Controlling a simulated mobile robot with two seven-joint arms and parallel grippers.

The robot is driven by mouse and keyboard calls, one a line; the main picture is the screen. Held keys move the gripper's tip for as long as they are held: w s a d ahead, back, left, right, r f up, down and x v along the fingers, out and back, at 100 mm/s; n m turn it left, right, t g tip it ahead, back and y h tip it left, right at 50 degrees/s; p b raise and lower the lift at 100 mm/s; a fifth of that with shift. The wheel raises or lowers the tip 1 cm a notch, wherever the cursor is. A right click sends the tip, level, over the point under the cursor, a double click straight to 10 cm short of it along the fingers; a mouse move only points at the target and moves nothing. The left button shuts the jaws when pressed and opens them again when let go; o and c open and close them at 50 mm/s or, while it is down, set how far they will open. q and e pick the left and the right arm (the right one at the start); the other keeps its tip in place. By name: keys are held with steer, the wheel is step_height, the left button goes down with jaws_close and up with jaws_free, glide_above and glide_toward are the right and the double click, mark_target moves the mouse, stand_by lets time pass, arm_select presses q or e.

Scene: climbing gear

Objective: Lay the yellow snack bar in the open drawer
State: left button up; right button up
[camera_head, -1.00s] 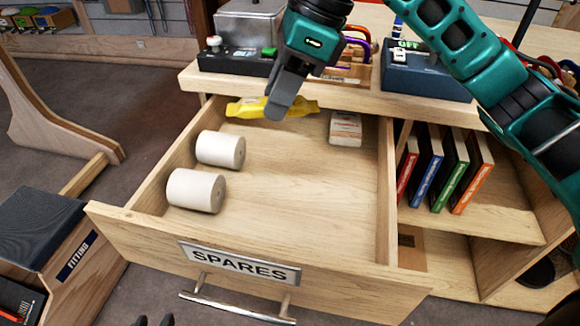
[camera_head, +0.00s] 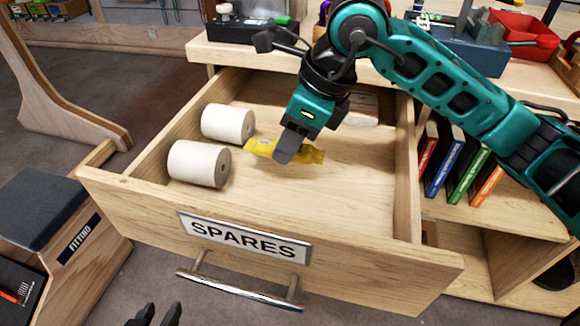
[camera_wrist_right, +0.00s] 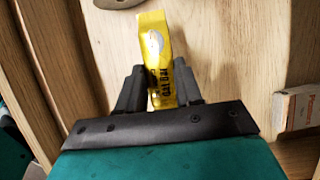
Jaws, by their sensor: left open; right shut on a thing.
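The yellow snack bar (camera_head: 312,155) is inside the open drawer's (camera_head: 335,200) outline, beside the white rolls. My right gripper (camera_head: 285,153) reaches down over the drawer and is shut on the bar's middle. In the right wrist view the bar (camera_wrist_right: 157,60) stands between the two dark fingers (camera_wrist_right: 160,88). Whether the bar touches the drawer floor I cannot tell. My left gripper (camera_head: 155,315) shows only as dark fingertips at the bottom edge, open and empty, in front of the drawer.
Two white rolls (camera_head: 200,163) (camera_head: 228,123) lie at the drawer's left side. A small box (camera_head: 362,108) lies at its back right, partly behind my arm. The drawer's front and right floor is clear. Books (camera_head: 455,170) stand on the shelf at right.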

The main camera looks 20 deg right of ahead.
mark_target(290, 179)
steer(key=shift+f, duration=0.65)
step_height(290, 179, down, 4)
steer(key=shift+r+b, duration=0.25)
steer(key=shift+b, duration=0.35)
steer(key=shift+f, duration=0.4)
steer(key=o, duration=1)
steer(key=shift+r, duration=0.15)
arm_select(q)
steer(key=shift+w+d, duration=0.25)
steer(key=shift+d, duration=0.1)
